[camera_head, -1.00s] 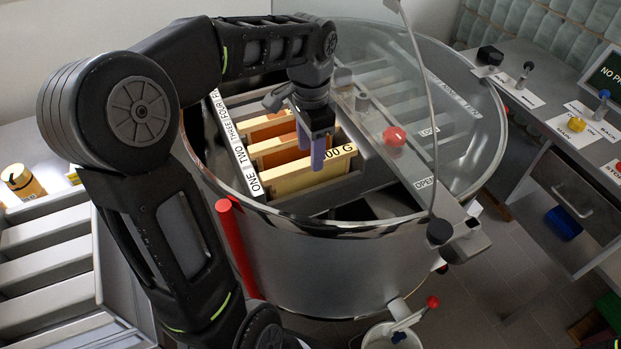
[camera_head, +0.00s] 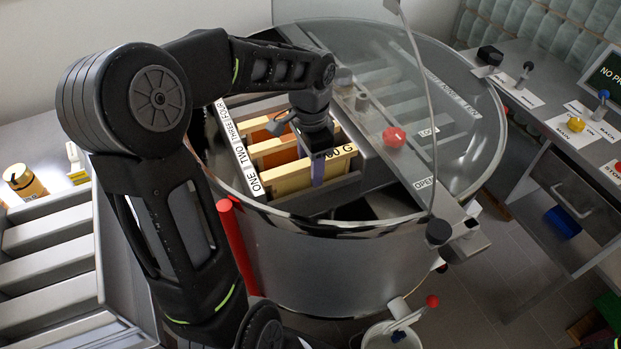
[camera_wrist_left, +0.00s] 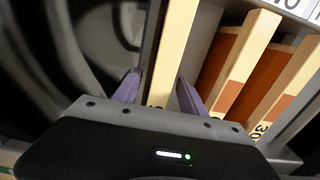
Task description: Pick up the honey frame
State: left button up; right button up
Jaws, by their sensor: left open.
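A pale wooden honey frame (camera_head: 292,183) stands upright in the nearest slot, by the label ONE, inside the steel drum. Its top bar carries a weight label ending in "G", partly hidden by my gripper. My left gripper (camera_head: 314,172) points down over this frame; one purple finger shows in front of its face. In the left wrist view the frame's bar (camera_wrist_left: 175,50) runs between the two purple fingers of my open left gripper (camera_wrist_left: 159,92), with gaps visible. Two more frames, with orange-brown faces, stand behind (camera_head: 275,152). My right gripper is not in view.
The steel drum (camera_head: 330,260) has a clear lid (camera_head: 455,110) over its right part and a crossbar with a red knob (camera_head: 394,138). A red handle (camera_head: 238,245) stands at its left. A counter with knobs and levers (camera_head: 575,125) is at right, a slotted rack (camera_head: 50,235) at left.

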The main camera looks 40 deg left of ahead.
pick_arm(q)
grip_shut()
dwell(0.6)
jog(key=shift+r, duration=0.1)
dwell(0.8)
